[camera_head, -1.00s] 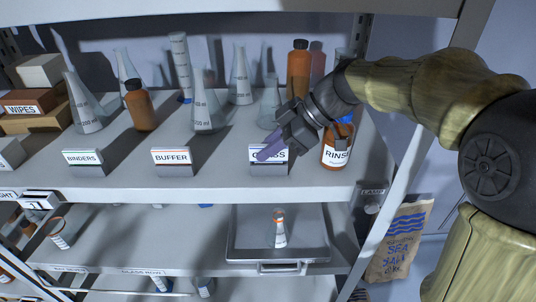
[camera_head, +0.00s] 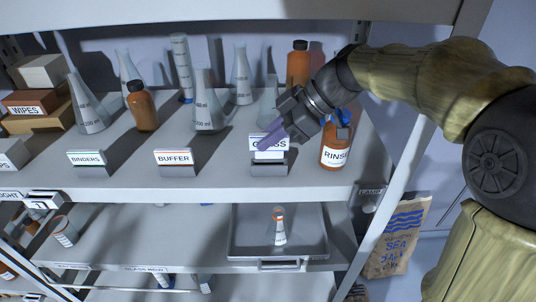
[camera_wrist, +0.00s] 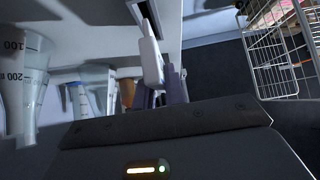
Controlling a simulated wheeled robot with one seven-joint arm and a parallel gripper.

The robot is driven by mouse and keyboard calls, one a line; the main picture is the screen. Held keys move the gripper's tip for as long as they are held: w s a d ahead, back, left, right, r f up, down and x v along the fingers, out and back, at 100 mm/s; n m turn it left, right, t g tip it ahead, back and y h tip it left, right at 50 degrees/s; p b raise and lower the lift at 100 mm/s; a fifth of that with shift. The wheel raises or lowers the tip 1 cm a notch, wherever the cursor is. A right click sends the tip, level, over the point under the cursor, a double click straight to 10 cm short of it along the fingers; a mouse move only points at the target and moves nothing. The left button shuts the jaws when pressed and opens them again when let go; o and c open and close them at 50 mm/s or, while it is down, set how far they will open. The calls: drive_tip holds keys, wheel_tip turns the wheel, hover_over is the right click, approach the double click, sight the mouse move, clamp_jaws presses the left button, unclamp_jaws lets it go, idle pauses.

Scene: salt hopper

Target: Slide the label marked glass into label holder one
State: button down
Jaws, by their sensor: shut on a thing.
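The white label marked GLASS (camera_head: 274,143), partly covered by the fingers, is in the purple fingertips of my gripper (camera_head: 268,139). My gripper is shut on it. The label is upright just above a small grey holder (camera_head: 268,168) at the front of the upper shelf. I cannot tell whether its lower edge still touches that holder. In the wrist view the label (camera_wrist: 152,62) shows as a thin white plate beside the purple fingers (camera_wrist: 173,85). No holder is clearly readable as holder one; a small bracket with a dark mark (camera_head: 42,201) sits at lower left.
Holders with BUFFER (camera_head: 174,158) and BINDERS (camera_head: 86,158) labels stand to the left. The brown RINSE bottle (camera_head: 336,150) is close on the right. Several flasks and a brown bottle (camera_head: 299,64) stand behind. A tray (camera_head: 312,240) with a small flask is below.

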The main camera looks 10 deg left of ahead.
drive_tip(key=shift+r+p, duration=0.45)
drive_tip(key=shift+r, duration=0.5)
drive_tip(key=shift+r+p, duration=0.1)
drive_tip(key=shift+p, duration=0.35)
